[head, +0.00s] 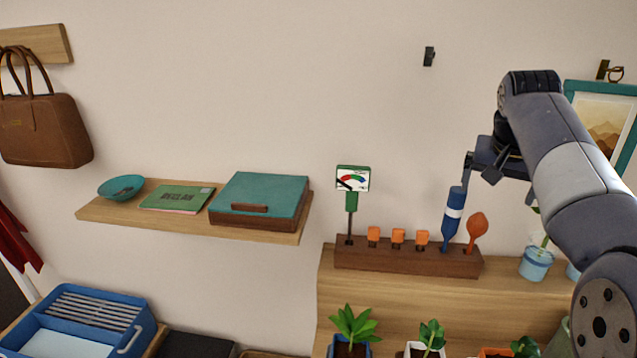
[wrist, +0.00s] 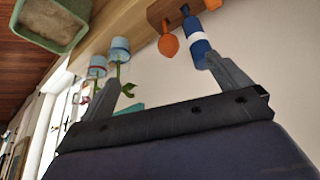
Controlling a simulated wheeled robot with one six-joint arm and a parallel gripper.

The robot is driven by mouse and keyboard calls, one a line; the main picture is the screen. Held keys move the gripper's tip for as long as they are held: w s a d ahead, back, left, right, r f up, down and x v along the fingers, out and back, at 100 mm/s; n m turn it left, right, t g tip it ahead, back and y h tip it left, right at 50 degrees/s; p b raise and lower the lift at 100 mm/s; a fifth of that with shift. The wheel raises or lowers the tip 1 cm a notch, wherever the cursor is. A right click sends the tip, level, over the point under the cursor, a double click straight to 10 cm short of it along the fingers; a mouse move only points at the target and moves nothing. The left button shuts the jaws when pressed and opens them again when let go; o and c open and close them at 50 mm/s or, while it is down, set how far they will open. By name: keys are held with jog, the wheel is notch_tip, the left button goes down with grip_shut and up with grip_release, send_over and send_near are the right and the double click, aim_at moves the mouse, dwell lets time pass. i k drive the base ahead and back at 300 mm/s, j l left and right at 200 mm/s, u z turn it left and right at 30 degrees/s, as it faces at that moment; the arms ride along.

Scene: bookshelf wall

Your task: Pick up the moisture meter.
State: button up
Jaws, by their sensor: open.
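The moisture meter (head: 353,180) stands upright at the left end of a dark wooden rack (head: 400,260) in the head view. It has a green-framed white dial face, a green neck and a thin dark probe going down into the rack. My gripper (head: 478,172) is open, to the right of the meter and above a blue tool with a white band (head: 454,213). In the wrist view my gripper (wrist: 162,68) is open with nothing between its fingers. The blue tool (wrist: 200,47) shows by the right fingertip; I cannot tell whether they touch. The meter is not visible there.
Orange-handled tools (head: 397,236) and an orange scoop (head: 477,230) share the rack. Potted plants stand below and a blue pot (head: 536,263) at right. A shelf (head: 150,219) at left holds a teal box (head: 258,199). Wall above the meter is clear.

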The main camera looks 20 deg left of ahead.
aim_at(352, 179)
jog(key=i+j+u, duration=0.15)
jog(key=u, duration=0.2)
jog(key=i+j+u, duration=0.15)
jog(key=u, duration=0.2)
